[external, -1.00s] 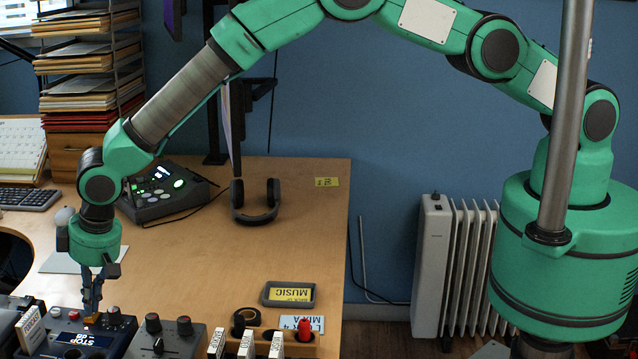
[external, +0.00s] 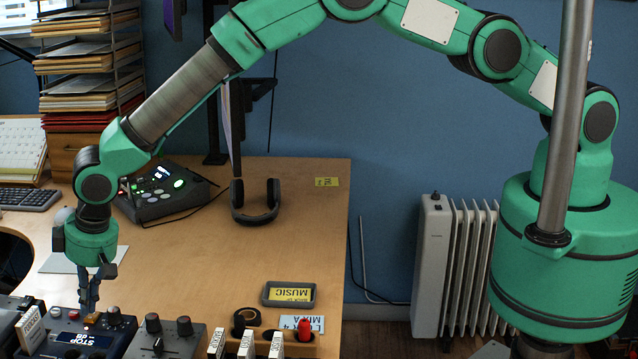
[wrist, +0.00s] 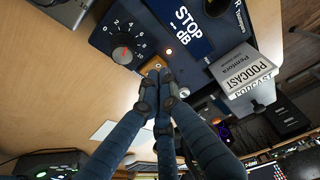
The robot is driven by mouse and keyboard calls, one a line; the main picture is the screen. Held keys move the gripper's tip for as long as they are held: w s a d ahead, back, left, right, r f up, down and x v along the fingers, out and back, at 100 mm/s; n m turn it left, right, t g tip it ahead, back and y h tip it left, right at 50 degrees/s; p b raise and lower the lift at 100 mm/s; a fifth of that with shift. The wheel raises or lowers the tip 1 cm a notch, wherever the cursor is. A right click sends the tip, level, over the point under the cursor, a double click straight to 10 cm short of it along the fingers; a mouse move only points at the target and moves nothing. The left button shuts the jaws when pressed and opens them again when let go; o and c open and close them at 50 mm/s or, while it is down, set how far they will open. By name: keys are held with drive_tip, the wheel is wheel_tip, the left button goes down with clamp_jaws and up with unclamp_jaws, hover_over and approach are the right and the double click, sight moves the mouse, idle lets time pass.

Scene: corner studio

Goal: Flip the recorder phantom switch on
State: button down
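The recorder is a dark blue box (external: 120,336) at the lower left of the desk in the external view. In the wrist view its top (wrist: 118,25) carries a display (wrist: 188,25) reading STOP and -dB, a numbered knob with a red centre (wrist: 122,53), and a small lit lamp (wrist: 169,52). A small amber plate (wrist: 150,60) with a metal piece sits by its edge; I cannot read a phantom label or tell a switch position. My gripper (external: 88,306) points down over it. Its fingertips (wrist: 157,76) are together, empty, close to the plate; contact is unclear.
A PODCAST box (wrist: 250,80) stands close by the recorder's display. Another knobbed unit (external: 168,343) is right of the recorder. The desk middle (external: 200,270) is clear.

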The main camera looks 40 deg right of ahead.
drive_tip(key=d+r+p, duration=0.1)
drive_tip(key=d+r, duration=0.2)
drive_tip(key=r, duration=0.9)
drive_tip(key=shift+s+d+r+p, duration=0.15)
drive_tip(key=shift+d+r+p, duration=0.15)
drive_tip(key=shift+r+p, duration=0.1)
drive_tip(key=shift+r, duration=0.1)
